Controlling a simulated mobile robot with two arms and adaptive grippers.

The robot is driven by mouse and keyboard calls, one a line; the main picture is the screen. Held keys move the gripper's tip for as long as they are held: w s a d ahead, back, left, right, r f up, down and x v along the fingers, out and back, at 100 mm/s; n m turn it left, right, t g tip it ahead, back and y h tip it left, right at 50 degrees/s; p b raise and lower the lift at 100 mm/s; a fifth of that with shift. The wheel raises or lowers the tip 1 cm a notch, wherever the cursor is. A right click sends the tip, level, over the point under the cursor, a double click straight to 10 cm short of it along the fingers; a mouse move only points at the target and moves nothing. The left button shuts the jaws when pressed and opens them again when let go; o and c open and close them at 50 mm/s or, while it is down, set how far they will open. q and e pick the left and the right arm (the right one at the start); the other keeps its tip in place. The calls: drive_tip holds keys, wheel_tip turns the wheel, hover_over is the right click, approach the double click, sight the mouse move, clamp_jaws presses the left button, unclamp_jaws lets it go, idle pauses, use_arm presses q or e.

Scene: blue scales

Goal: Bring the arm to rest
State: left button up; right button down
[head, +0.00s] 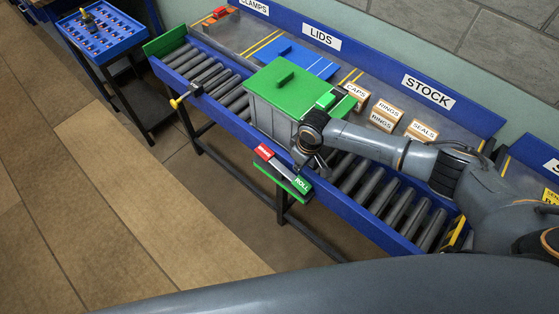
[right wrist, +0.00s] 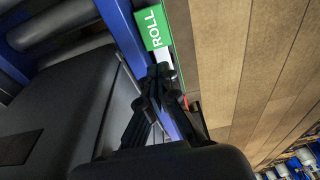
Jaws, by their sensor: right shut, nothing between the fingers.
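My right gripper (head: 308,165) is in the head view, at the front edge of the roller conveyor, just behind and above the lever plate marked ROLL. It is shut and empty, with its fingers together in the right wrist view (right wrist: 160,78). The plate's green ROLL end (head: 301,184) is close by the fingertips in the head view, and it also shows in the right wrist view (right wrist: 152,28). I cannot tell whether the fingertips touch it. My right arm reaches in from the right, over the conveyor. My left gripper is not in view.
A grey crate (head: 270,110) with a green lid (head: 291,86) stands on the conveyor rollers (head: 395,212) beside my gripper. Boxes marked CAPS, RINGS (head: 387,110) and SEALS (head: 421,130) stand behind. A cart with a blue tray (head: 103,50) is at far left. Open floor (head: 130,200) lies in front.

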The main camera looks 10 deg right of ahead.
drive_tip(key=shift+r, duration=0.55)
